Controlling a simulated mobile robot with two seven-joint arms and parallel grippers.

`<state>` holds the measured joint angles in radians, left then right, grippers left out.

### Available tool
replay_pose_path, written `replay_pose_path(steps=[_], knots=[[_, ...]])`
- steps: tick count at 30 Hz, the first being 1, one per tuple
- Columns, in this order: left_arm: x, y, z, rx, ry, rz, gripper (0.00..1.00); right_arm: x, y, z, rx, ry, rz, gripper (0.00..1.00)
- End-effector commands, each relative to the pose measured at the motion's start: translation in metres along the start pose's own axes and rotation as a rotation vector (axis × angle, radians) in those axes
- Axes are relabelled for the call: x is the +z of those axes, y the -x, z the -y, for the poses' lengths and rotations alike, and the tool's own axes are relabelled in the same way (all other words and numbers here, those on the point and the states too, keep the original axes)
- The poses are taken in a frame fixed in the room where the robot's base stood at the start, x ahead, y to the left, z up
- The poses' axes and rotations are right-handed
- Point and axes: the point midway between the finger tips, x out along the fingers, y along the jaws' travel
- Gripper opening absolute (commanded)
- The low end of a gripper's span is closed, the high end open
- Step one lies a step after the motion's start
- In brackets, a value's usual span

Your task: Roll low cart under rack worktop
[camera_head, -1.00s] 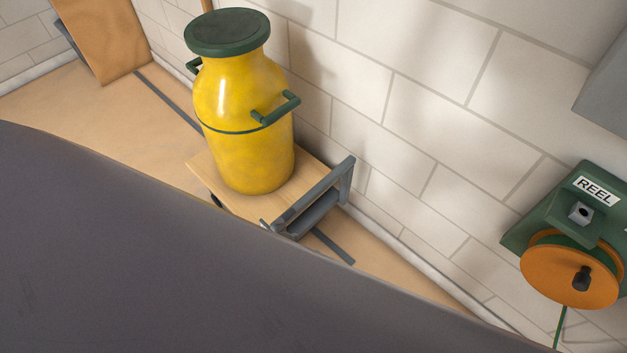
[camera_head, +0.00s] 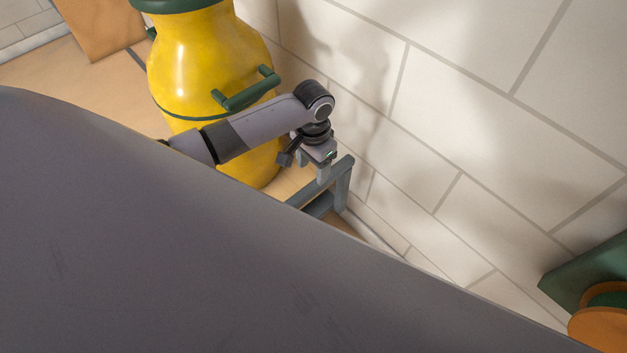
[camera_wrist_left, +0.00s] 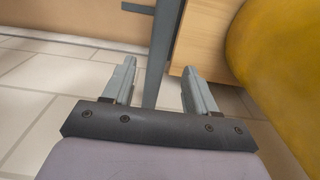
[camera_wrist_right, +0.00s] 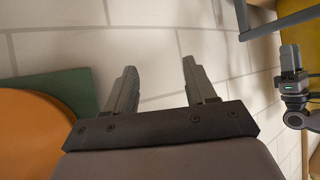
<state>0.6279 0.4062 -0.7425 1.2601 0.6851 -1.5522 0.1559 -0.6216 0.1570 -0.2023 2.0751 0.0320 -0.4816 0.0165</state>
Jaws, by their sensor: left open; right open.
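The low cart has a light wood deck (camera_head: 297,181) and a grey metal handle frame (camera_head: 343,184), and stands close to the wall. A yellow milk can with green lid and handles (camera_head: 205,65) stands upright on the deck. My left gripper (camera_head: 309,168) is open at the cart's handle. In the left wrist view the grey handle bar (camera_wrist_left: 161,50) runs between the open fingers (camera_wrist_left: 160,88), with visible room on both sides. My right gripper (camera_wrist_right: 158,82) is open and empty, facing the wall. I cannot make out the rack worktop for certain.
The white block wall (camera_head: 450,120) runs close behind the cart. A green reel mount (camera_head: 590,270) with an orange drum (camera_head: 600,328) is on it at the right. A brown panel (camera_head: 98,25) stands at the far left. A dark grey surface hides the lower part of the head view.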

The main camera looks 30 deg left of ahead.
Motion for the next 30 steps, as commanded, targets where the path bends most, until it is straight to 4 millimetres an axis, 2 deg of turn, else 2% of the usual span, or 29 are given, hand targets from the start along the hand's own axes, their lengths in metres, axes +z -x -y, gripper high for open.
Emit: replay_pose_path(steps=[4,12,23,24,29,30], knots=[[0.000,-0.024,-0.001,0.001,0.000,0.003,0.57,0.005,-0.004,0.004,-0.009,0.005,-0.006,0.56],[0.000,-0.060,-0.001,0.000,0.000,0.000,0.57,-0.004,-0.007,0.015,-0.030,0.019,-0.038,0.56],[0.000,-0.066,-0.001,0.000,-0.002,-0.002,0.57,-0.016,-0.006,0.020,-0.041,0.027,-0.065,0.56],[0.000,-0.066,-0.001,0.000,-0.002,-0.002,0.54,-0.016,-0.006,0.020,-0.041,0.027,-0.065,0.56],[0.000,-0.066,-0.001,0.000,-0.002,-0.002,0.02,-0.015,-0.006,0.019,-0.038,0.027,-0.063,0.56],[0.000,-0.066,-0.001,0.000,-0.002,-0.002,0.00,-0.015,-0.006,0.018,-0.038,0.027,-0.063,0.56]])
